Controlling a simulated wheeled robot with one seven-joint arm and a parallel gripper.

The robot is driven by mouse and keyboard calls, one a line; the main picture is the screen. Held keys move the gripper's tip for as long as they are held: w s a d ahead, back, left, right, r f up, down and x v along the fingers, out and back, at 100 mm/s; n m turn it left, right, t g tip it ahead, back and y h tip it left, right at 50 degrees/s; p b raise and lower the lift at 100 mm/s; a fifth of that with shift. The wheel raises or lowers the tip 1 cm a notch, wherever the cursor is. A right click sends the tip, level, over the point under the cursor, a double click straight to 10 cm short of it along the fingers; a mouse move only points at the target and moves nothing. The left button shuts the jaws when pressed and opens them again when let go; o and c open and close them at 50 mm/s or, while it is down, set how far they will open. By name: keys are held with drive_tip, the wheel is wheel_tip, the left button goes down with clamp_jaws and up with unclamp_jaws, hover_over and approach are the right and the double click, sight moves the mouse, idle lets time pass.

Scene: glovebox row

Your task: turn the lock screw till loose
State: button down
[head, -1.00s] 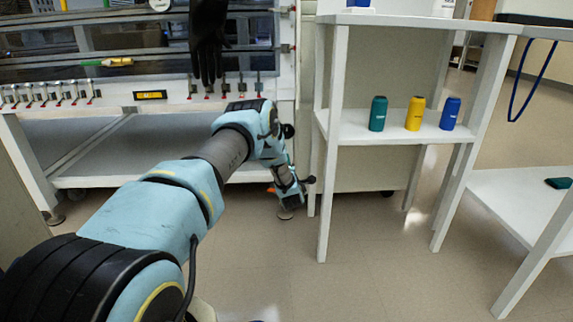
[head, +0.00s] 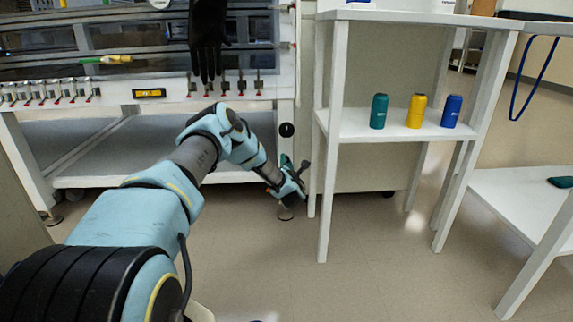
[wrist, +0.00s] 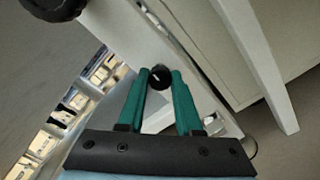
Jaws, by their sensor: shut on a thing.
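In the wrist view, the lock screw (wrist: 158,78) shows as a small round black head with a pale mark, in front of a white post. My gripper (wrist: 160,76) has its two green fingers on either side of the screw head, shut on it. In the head view, my gripper (head: 289,184) is low beside the glovebox's right front leg. The screw is not clear there, hidden by my gripper and arm.
A larger black knob (head: 287,130) is on the glovebox post above my gripper. The white shelf unit (head: 327,190) stands close on the right, holding green, yellow and blue bottles (head: 416,111). A black glove (head: 207,45) hangs above. The floor in front is clear.

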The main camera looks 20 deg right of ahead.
drive_tip(key=shift+d+n, duration=0.1)
drive_tip(key=shift+n, duration=0.3)
drive_tip(key=c, duration=0.6)
unclamp_jaws()
drive_tip(key=shift+s, duration=0.1)
drive_tip(key=s+p, duration=0.1)
drive_tip(key=s, duration=0.2)
drive_tip(key=s+a+p, duration=0.1)
drive_tip(key=s, duration=0.3)
drive_tip(key=s+a+p, duration=0.1)
drive_tip(key=s, duration=0.2)
drive_tip(key=shift+s+p, duration=0.25)
drive_tip(key=shift+p, duration=0.1)
